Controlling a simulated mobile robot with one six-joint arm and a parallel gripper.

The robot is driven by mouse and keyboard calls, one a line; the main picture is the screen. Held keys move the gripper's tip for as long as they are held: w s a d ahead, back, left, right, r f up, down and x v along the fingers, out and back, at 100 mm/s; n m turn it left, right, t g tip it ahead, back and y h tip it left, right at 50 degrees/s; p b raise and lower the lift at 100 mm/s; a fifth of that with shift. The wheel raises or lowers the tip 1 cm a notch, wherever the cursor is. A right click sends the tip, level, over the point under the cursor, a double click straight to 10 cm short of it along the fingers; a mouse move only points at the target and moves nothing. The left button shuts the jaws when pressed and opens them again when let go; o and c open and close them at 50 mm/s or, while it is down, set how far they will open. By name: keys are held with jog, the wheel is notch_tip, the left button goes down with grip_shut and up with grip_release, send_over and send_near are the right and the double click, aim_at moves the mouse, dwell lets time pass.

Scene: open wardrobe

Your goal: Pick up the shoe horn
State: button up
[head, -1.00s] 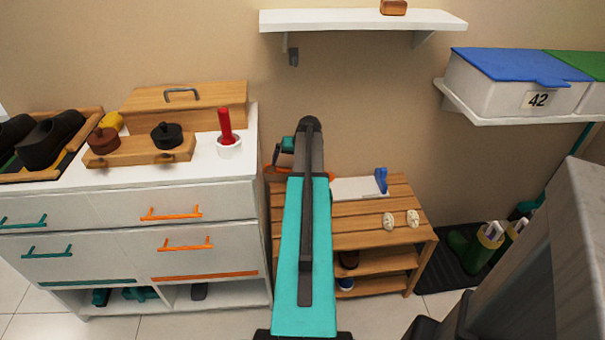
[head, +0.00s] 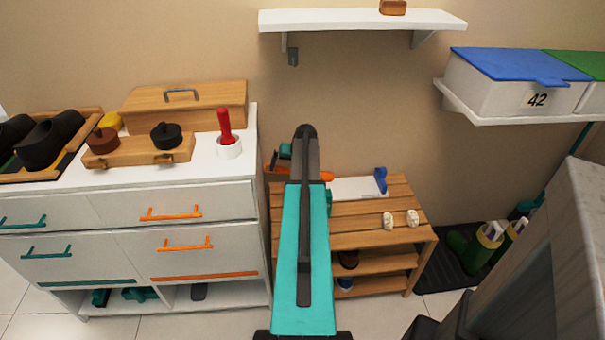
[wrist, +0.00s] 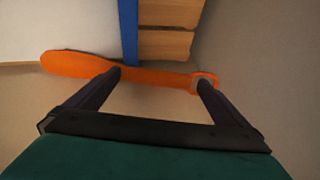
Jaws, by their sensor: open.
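The orange shoe horn (wrist: 160,77) stretches across the wrist view, with its broad rounded end at the left and a small ring end at the right. My gripper (wrist: 160,75) is open, with its dark fingertips apart and close against the shoe horn's near side in that picture. One fingertip is near its middle, the other by the ring end. I cannot tell whether they touch it. In the head view, my arm hides most of the shoe horn, and an orange piece (head: 327,176) shows just right of the arm, above the wooden bench's left part.
A white drawer cabinet (head: 130,262) stands close on the left. A wall shelf (head: 360,20) is above. A grey surface (head: 535,260) rises at the right.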

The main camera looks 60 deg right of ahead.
jog(key=c, duration=1)
jog(key=shift+r, duration=0.15)
jog(key=s+a+r, duration=0.2)
jog(key=s+a, duration=0.2)
jog(key=s, duration=0.3)
jog(key=s+a+r, duration=0.2)
jog(key=s+a, duration=0.2)
jog(key=s, duration=0.3)
jog(key=shift+r, duration=0.35)
